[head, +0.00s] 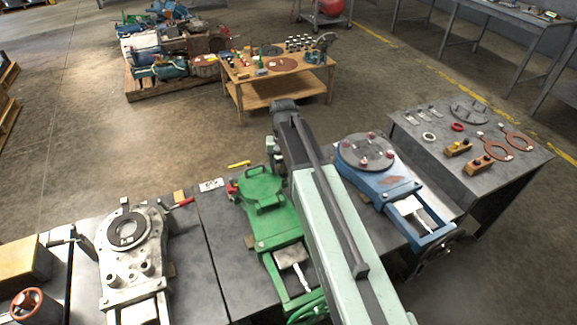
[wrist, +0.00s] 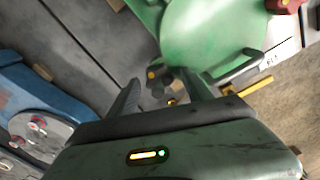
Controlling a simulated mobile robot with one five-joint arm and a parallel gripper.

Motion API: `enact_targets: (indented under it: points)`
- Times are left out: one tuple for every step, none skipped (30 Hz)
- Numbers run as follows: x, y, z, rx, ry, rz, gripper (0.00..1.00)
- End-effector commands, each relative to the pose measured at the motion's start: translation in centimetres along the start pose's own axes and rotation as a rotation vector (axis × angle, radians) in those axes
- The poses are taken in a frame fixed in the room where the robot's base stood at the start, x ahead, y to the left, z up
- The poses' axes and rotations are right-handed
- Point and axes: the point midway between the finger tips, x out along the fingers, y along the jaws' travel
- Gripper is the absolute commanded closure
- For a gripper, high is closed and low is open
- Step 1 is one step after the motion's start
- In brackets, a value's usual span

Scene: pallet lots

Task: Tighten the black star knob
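The black star knob (wrist: 158,80) shows in the wrist view at the edge of the green fixture (wrist: 212,35), with dark lobes and a yellow spot. My gripper (wrist: 160,78) is open, one finger to each side of the knob in the picture. Gaps show between knob and fingers; I cannot tell how deep the knob lies between them. In the head view the green fixture (head: 262,190) stands on the grey bench, partly covered by my arm. The knob and my fingertips are hidden there.
A red knob (wrist: 285,5) and a loop handle (wrist: 237,70) sit on the green fixture. A yellow marker (head: 240,164) and a white card (head: 212,185) lie close by. A blue fixture (head: 385,185) stands to the right, a grey one (head: 130,245) to the left.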

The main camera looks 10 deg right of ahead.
Motion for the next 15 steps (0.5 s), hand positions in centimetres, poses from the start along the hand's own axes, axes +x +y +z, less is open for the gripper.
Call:
enact_targets:
  points:
    - [0.0, 0.0, 0.0, 0.0, 0.0, 0.001, 0.42]
    - [0.0, 0.0, 0.0, 0.0, 0.0, 0.001, 0.42]
    - [0.0, 0.1, 0.0, 0.0, -0.001, 0.001, 0.42]
    - [0.0, 0.1, 0.0, 0.0, -0.001, 0.001, 0.42]
    - [0.0, 0.1, 0.0, 0.0, -0.001, 0.001, 0.42]
    - [-0.1, 0.1, 0.0, 0.0, -0.001, 0.001, 0.42]
    - [-0.3, 0.1, 0.0, 0.0, -0.001, 0.001, 0.42]
    - [-0.5, 0.1, 0.0, 0.0, -0.001, 0.001, 0.42]
    - [-0.8, 0.1, 0.0, 0.0, -0.001, 0.001, 0.42]
    - [-1.1, 0.1, 0.0, 0.0, -0.001, 0.002, 0.42]
    - [-1.5, 0.1, 0.0, 0.0, -0.001, 0.002, 0.42]
    - [-2.2, 0.1, 0.0, 0.0, -0.001, 0.001, 0.42]
    - [-2.7, 0.1, -0.1, 0.0, -0.001, 0.001, 0.42]
    - [-3.2, 0.1, -0.1, 0.0, -0.001, 0.001, 0.42]
    - [-4.0, 0.0, -0.1, 0.0, -0.001, 0.001, 0.42]
